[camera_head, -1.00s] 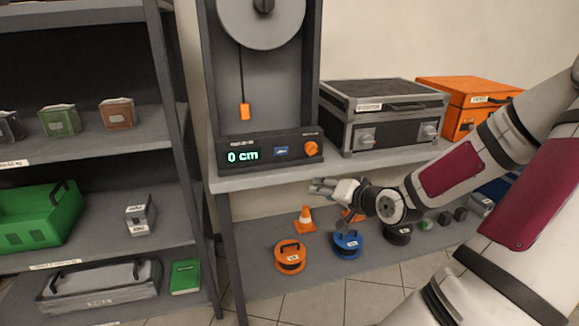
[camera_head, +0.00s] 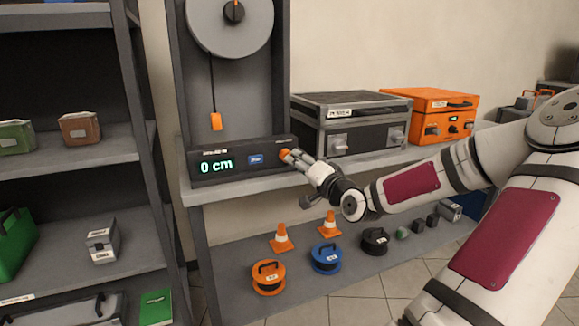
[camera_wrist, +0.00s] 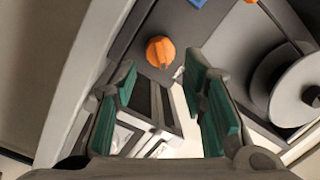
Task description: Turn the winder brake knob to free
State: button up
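The winder's control box (camera_head: 222,166) sits on the shelf, its display reading "0 cm" beside a blue label. The orange brake knob (camera_head: 285,154) is at its right end, partly hidden by my gripper (camera_head: 291,158) in the head view. In the wrist view the orange knob (camera_wrist: 161,52) shows whole, with a pointed tip, ahead of and between the fingers. My gripper (camera_wrist: 164,100) is open, its green pads apart with nothing between them. I cannot tell from the head view whether a finger touches the knob.
Above the box are the grey winder disc (camera_head: 231,25) and a hanging orange weight (camera_head: 215,121). A black and silver case (camera_head: 350,125) stands close on the right, with an orange case (camera_head: 428,118) beyond. Reels and cones sit on the lower shelf.

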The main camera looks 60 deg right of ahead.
jog(key=shift+b+x, duration=0.75)
jog(key=shift+x, duration=1.9)
jog(key=c, duration=0.9)
